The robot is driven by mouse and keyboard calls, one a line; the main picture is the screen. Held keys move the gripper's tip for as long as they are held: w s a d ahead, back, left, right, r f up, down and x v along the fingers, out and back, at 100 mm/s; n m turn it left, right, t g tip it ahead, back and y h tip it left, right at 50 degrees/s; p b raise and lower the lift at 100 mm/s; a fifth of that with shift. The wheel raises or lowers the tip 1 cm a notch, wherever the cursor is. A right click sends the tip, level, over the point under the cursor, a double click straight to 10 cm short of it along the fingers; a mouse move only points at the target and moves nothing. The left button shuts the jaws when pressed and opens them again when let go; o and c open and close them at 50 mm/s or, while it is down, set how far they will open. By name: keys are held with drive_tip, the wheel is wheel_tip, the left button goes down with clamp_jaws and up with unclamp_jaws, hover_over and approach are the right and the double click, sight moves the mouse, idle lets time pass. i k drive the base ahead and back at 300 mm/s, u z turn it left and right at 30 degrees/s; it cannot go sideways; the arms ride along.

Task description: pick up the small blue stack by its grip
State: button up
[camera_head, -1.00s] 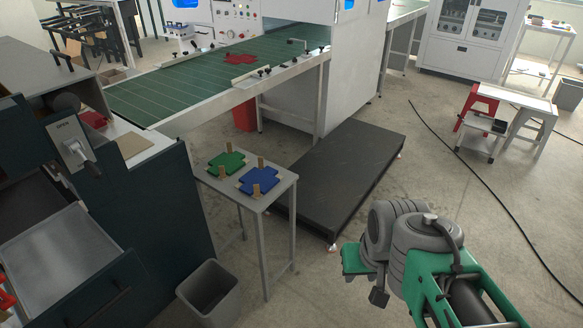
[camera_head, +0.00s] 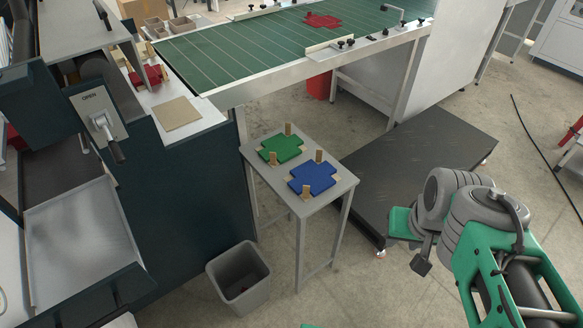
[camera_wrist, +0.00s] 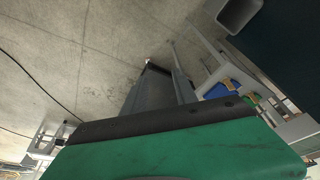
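The small blue stack (camera_head: 314,177) lies flat on a small grey side table (camera_head: 334,190), with wooden grip posts (camera_head: 319,157) standing at its edges. A green stack (camera_head: 281,148) with similar posts lies beside it, to its back left. The blue stack also shows partly in the wrist view (camera_wrist: 217,91), near the right side. My arm is at the lower right of the head view, apart from the side table. My gripper's fingertips cannot be made out; a dark edge and green housing fill the lower wrist view.
A grey bin (camera_head: 239,276) stands on the floor in front of the side table. A black low platform (camera_head: 420,165) lies right of it. A green conveyor (camera_head: 260,50) with a red piece (camera_head: 322,21) runs behind. A dark cabinet (camera_head: 195,195) stands to the left.

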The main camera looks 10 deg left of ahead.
sight(308, 180)
drive_tip(key=u, duration=0.3)
drive_tip(key=i, duration=0.35)
drive_tip(key=u, duration=0.55)
drive_tip(key=k, duration=0.35)
drive_tip(key=z, duration=0.65)
drive_tip(key=i, duration=0.6)
drive_tip(key=u, duration=1.95)
